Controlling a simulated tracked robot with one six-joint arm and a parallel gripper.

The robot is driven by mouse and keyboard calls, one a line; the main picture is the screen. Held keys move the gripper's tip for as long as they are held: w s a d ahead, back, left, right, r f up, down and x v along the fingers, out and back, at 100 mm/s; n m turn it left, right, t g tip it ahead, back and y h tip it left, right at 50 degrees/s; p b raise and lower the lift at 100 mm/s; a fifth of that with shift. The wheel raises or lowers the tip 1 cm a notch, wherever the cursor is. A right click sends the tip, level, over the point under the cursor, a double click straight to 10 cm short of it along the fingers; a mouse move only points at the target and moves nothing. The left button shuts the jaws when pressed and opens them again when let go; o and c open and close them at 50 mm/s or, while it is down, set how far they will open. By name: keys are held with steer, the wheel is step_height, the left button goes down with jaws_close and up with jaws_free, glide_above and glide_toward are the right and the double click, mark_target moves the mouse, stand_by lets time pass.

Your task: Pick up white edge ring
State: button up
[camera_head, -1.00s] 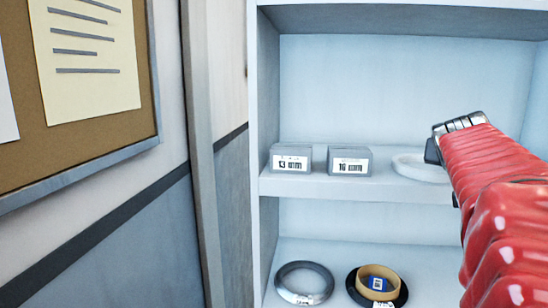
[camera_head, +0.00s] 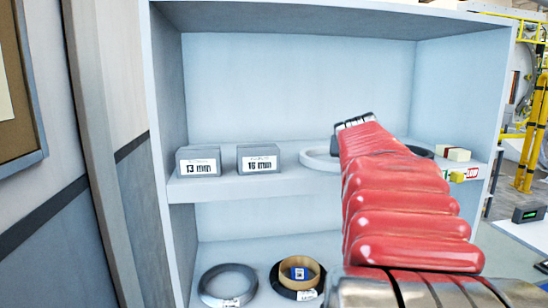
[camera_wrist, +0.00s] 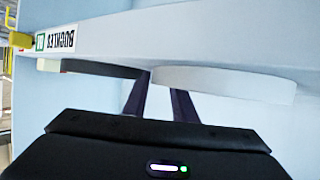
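The white edge ring (camera_head: 318,160) lies on the upper shelf, partly hidden behind my red-sleeved arm in the head view. In the wrist view it is a pale curved band (camera_wrist: 230,84) right of centre. My gripper (camera_wrist: 160,90) shows there as two dark fingers, spread apart with nothing seen clamped between them. The left fingertip shows beside the ring's left end; the right finger's tip overlaps the ring's lower edge. I cannot tell whether either touches it. The head view does not show the fingers, hidden by the arm.
A dark ring (camera_wrist: 95,68) lies beside the white one. Grey boxes (camera_head: 198,162) stand left on the upper shelf; a small cream block (camera_head: 453,154) sits right. The lower shelf holds a grey ring (camera_head: 228,284) and a black ring with a tan one (camera_head: 297,272). The cabinet's side wall (camera_head: 498,110) is right.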

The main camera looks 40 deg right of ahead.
steer(key=shift+c, duration=0.5)
jaws_close()
